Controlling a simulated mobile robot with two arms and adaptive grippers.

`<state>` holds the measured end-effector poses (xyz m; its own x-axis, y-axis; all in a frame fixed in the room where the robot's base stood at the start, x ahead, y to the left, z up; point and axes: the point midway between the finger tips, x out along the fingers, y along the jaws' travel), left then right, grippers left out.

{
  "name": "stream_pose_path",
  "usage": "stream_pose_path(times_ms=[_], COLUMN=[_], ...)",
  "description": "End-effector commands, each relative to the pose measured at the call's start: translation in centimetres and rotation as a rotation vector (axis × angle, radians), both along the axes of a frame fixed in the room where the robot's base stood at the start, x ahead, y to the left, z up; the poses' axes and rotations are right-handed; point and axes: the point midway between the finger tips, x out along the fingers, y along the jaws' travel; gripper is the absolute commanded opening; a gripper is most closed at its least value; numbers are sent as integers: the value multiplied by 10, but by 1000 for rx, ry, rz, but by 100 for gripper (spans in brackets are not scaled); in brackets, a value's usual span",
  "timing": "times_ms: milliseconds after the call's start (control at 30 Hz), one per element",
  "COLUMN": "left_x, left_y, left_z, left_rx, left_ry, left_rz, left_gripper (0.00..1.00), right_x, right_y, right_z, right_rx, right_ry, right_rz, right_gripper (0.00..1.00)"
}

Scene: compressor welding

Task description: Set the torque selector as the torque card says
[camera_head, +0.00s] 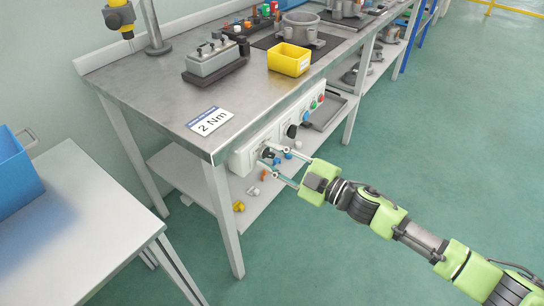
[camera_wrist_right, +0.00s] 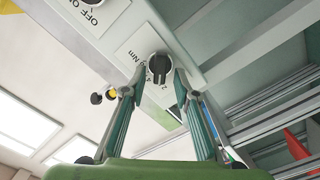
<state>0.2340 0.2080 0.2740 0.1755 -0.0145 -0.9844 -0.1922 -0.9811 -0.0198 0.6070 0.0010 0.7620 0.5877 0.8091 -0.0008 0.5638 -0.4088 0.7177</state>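The torque card (camera_head: 210,121) lies flat near the bench's front edge and reads "2 Nm". The torque selector is a round black knob (camera_wrist_right: 159,66) on a white plate marked "Nm", with small numbers partly hidden; I cannot clearly tell its setting. It sits on the white control box (camera_head: 242,158) on the bench front. My right gripper (camera_head: 270,154) is at the box's near end. In the wrist view, its fingers (camera_wrist_right: 158,77) are spread on both sides of the knob, close to it, with no clear grip. My left gripper is out of view.
The metal bench (camera_head: 165,100) carries a yellow bin (camera_head: 289,60) and a grey block with terminals (camera_head: 213,60). A second knob marked "OFF ON" (camera_wrist_right: 93,4) is on the same box. A blue crate (camera_head: 15,178) stands on the left table. The floor at right is clear.

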Motion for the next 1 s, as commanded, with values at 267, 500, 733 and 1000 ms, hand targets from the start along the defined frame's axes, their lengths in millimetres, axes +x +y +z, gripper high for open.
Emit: stream_pose_path(times_ms=[267, 500, 733, 1000], left_x=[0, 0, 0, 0], left_y=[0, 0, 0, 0], left_z=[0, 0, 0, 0], left_rx=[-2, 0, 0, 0], left_ry=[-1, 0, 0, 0], left_rz=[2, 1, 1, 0], left_gripper=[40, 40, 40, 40], right_x=[-16, -48, -66, -71], right_y=[-23, -65, -92, -97], right_z=[-1, -2, -1, 0], right_rx=[-3, -2, -1, 1], right_ry=[2, 4, 2, 0], right_rz=[-2, -1, -1, 1], right_gripper=[28, 28, 28, 28])
